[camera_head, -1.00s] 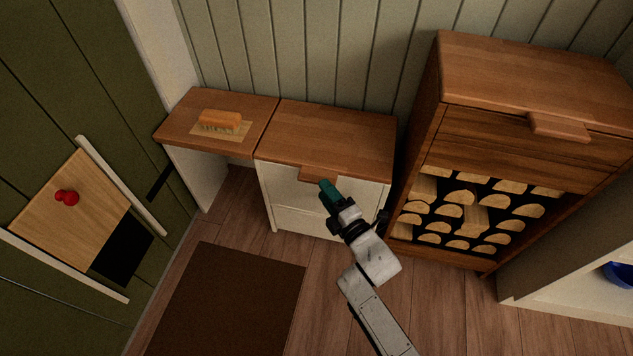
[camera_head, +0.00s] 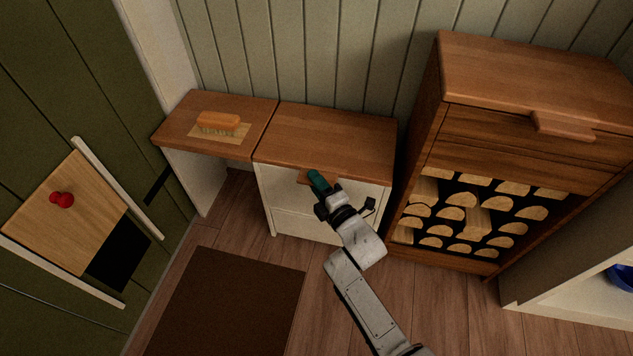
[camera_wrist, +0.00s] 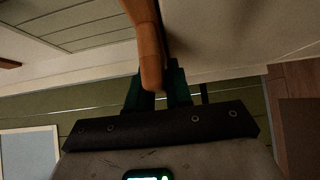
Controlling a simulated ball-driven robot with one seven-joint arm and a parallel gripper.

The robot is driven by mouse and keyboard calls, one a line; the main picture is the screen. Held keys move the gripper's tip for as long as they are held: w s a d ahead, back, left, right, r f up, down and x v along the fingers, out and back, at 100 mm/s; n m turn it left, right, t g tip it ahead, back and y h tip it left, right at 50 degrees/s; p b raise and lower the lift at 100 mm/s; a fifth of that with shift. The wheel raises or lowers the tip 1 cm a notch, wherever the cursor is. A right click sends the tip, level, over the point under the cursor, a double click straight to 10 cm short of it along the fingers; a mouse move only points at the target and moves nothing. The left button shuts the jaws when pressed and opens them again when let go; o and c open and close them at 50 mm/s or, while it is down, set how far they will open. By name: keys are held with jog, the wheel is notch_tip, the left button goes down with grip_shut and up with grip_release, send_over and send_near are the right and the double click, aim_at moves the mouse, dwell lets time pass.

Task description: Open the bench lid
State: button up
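The bench (camera_head: 290,196) is a low white box against the panelled wall. Its wooden lid (camera_head: 326,138) lies flat and closed, with a small wooden lip (camera_head: 304,178) at the middle of its front edge. My gripper (camera_head: 317,181), with dark green fingers, is at this lip and partly hides it. In the wrist view, the lip (camera_wrist: 150,62) reaches down between the two fingertips (camera_wrist: 159,88). The fingers stand apart, with a narrow gap showing beside the right one. Contact with the left finger is unclear.
A wooden ledge (camera_head: 180,137) with an orange brush (camera_head: 219,121) adjoins the lid on the left. A tall firewood cabinet (camera_head: 427,150) stands close on the right. A brown mat (camera_head: 230,305) lies on the floor in front. The space above the lid is clear.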

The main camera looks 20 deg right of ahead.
grip_shut()
